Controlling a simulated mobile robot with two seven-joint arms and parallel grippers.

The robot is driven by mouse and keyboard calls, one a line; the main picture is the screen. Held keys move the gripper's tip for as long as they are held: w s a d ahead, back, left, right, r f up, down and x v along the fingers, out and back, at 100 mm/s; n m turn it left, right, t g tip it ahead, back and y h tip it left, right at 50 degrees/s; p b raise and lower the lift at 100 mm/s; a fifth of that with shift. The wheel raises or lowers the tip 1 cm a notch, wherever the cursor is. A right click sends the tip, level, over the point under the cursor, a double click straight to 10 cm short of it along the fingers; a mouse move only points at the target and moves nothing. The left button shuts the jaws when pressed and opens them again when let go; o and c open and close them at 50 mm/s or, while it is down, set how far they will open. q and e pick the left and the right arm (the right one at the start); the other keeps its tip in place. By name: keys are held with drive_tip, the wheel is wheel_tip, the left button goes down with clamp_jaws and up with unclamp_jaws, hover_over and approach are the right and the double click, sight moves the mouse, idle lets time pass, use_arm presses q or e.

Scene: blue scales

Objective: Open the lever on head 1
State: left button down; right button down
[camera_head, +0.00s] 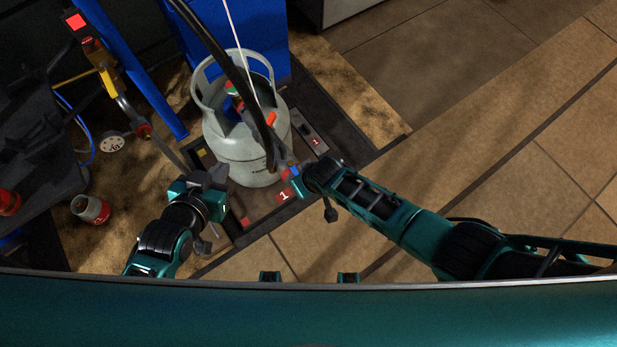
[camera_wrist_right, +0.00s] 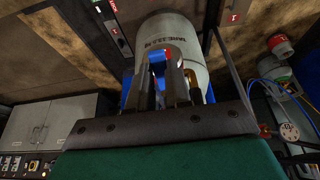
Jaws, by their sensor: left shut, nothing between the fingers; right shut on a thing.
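A grey gas cylinder (camera_head: 248,150) with a collar handle stands upright on the scale platform (camera_head: 312,118). A filling head with red and green parts (camera_head: 236,92) sits at its top, partly hidden by a black hose (camera_head: 215,45). My right gripper (camera_head: 281,158) is at the cylinder's right front side. In the right wrist view its fingers (camera_wrist_right: 172,85) are shut on a blue and red part (camera_wrist_right: 157,62), in front of the cylinder (camera_wrist_right: 172,32). I cannot tell whether this part is the lever. My left gripper (camera_head: 202,176) is shut and empty, left of the cylinder's base.
A yellow-handled filling head (camera_head: 104,68) hangs at the left near a blue post (camera_head: 150,85). Red number tags (camera_head: 284,195) mark the scale edge. Open tiled floor (camera_head: 480,130) extends right.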

drive_tip(key=shift+a, duration=0.1)
idle(0.4)
drive_tip(key=c, duration=1)
unclamp_jaws()
drive_tip(key=shift+c, duration=0.2)
drive_tip(key=p+v, duration=0.3)
drive_tip(key=v, duration=1)
drive_tip(key=shift+a, duration=0.15)
